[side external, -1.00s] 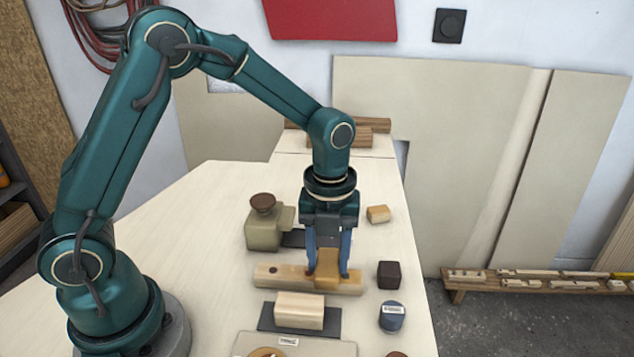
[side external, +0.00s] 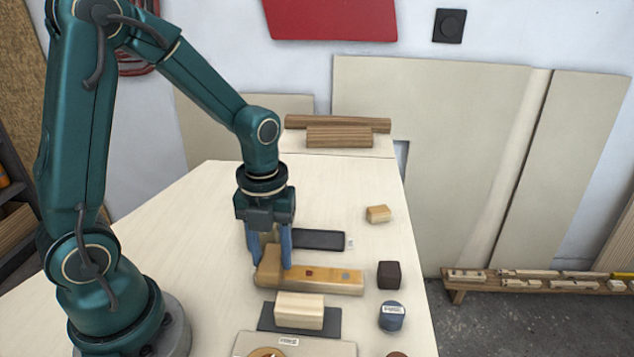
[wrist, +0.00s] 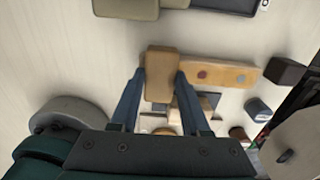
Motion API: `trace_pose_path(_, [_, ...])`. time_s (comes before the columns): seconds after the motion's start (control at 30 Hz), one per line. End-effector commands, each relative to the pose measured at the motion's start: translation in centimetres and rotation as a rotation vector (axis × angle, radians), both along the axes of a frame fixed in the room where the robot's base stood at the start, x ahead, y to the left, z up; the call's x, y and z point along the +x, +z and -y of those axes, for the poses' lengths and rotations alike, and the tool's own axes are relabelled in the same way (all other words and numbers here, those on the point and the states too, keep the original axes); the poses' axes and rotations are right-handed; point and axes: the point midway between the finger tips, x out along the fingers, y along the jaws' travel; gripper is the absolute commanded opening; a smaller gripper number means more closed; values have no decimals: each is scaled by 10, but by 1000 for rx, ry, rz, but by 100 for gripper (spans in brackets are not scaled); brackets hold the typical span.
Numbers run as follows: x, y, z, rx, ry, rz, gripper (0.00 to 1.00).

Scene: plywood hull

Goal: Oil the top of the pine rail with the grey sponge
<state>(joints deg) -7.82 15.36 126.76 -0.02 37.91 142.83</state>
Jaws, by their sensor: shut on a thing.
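The pine rail (side external: 330,283) lies on the bench, with a golden upper surface and two round spots, one red-brown and one grey. It also shows in the wrist view (wrist: 222,73), running to the right. My gripper (side external: 269,266) is shut on a block-shaped sponge (wrist: 161,66) at the rail's left end. The sponge looks tan-brown rather than grey. It sits over the rail's left end and hides it; whether it touches the top is hard to tell.
A pine block (side external: 300,309) on a dark pad lies in front of the rail. A dark cube (side external: 389,275) and a blue-grey tin (side external: 392,316) stand to the right. A small wood block (side external: 378,213) and a dark tray (side external: 318,240) lie behind.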

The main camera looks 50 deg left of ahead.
Motion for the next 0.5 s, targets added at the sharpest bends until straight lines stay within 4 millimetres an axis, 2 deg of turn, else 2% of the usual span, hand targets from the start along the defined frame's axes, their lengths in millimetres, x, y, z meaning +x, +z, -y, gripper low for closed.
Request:
trace_pose_path(0.27, [-18,0,-18,0,4,0,0])
trace_pose_path(0.33, [-16,6,-18,1,0,4,0])
trace_pose_path(0.4, [-15,26,-18,3,0,13,0])
trace_pose_path(0.5, [-17,32,-17,1,0,5,0])
